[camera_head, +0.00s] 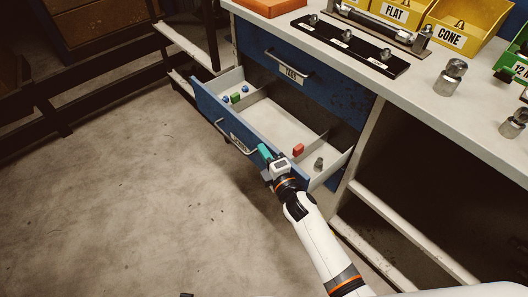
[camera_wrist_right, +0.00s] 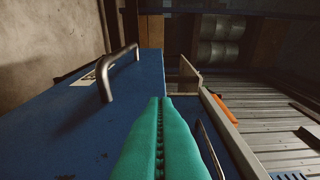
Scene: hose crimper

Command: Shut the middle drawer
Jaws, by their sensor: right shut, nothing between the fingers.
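The middle drawer (camera_head: 207,100) stands pulled out of the blue bench in the head view, its blue front facing the lower left. Its bar handle (camera_head: 234,139) shows on the front, and the handle (camera_wrist_right: 118,68) shows larger in the wrist view. My right gripper (camera_head: 267,153) is at the right part of the drawer front, near its top edge. Its teal fingers (camera_wrist_right: 160,140) are shut with nothing between them, over the blue front panel (camera_wrist_right: 75,125) in the wrist view. I cannot tell whether they touch it. My left gripper is not in view.
Small blue, green, red and grey parts lie in the drawer's compartments. A shut upper drawer (camera_head: 310,75) sits above it. The bench top (camera_head: 400,95) holds a black rail, yellow bins (camera_head: 455,28) and metal fittings. The floor (camera_head: 130,190) before the drawer is clear.

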